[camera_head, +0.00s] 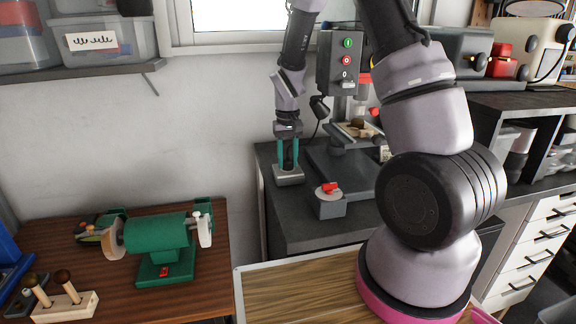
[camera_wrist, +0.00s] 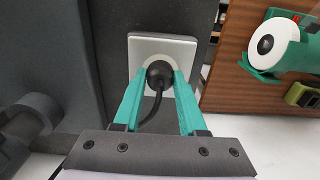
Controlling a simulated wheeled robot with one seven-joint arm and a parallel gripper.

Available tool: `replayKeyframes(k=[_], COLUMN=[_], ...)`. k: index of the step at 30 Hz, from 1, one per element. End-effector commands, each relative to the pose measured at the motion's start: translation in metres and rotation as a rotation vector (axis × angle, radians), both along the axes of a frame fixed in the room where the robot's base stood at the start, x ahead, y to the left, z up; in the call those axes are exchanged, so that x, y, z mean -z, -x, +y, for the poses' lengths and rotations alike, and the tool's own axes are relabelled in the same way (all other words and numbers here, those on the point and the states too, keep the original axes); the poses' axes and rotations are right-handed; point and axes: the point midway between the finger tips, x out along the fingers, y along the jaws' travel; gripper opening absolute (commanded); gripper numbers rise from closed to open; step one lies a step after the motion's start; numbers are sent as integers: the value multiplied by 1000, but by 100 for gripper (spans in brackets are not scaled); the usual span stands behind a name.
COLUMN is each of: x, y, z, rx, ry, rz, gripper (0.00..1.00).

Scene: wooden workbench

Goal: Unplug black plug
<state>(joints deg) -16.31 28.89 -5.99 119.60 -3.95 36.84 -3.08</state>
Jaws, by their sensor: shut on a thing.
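The black plug (camera_wrist: 160,74) sits against a silver socket plate (camera_wrist: 180,50) in the wrist view, with its black cord (camera_wrist: 153,112) curving down between my fingers. My gripper (camera_wrist: 161,80) has its teal fingers on both sides of the plug and is shut on it. In the head view my gripper (camera_head: 288,166) points down at the socket plate (camera_head: 289,178), on the left end of the dark bench. The plug is hidden between the fingers there. I cannot tell whether the plug is still fully seated in the socket.
A grey box with a red switch (camera_head: 330,203) stands just right of the socket. A drill press (camera_head: 345,80) stands behind. A green bench grinder (camera_head: 160,240) is on the wooden table at left. The wall is close behind the gripper.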

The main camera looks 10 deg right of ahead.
Motion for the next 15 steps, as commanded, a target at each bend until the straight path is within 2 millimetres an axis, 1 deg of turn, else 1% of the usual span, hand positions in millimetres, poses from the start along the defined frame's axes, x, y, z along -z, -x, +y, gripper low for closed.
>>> replayKeyframes(k=[5,15], x=[-3,-17], y=[0,-1], z=[0,0], rx=[0,-1], ry=[0,0], rz=[-1,-2], gripper=[0,0])
